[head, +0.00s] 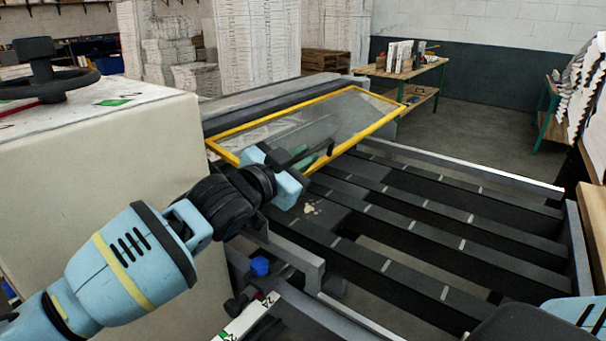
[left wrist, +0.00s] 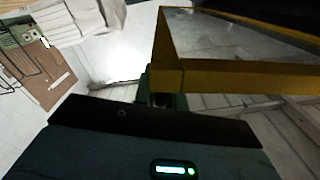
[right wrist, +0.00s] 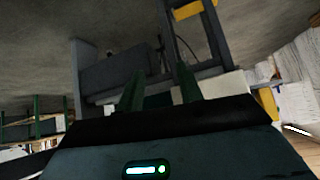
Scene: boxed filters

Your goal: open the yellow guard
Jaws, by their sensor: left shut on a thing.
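The yellow guard (head: 345,115) is a clear panel in a yellow frame, tilted over the machine bed in the head view. Its frame corner (left wrist: 168,72) also shows close up in the left wrist view. My left gripper (head: 310,160) is at the guard's near lower edge, by a dark bar there, and is shut on the guard. The exact grip spot is partly hidden by the gripper body. My right gripper (right wrist: 160,90) shows in the right wrist view with its green fingers apart and nothing between them.
A bed of dark slats (head: 420,225) lies right of the guard. A cream cabinet (head: 110,170) with a black handwheel (head: 45,75) stands at left. A wooden table (head: 405,72) with boxed items is behind. Stacks of white goods (head: 258,45) stand at the back.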

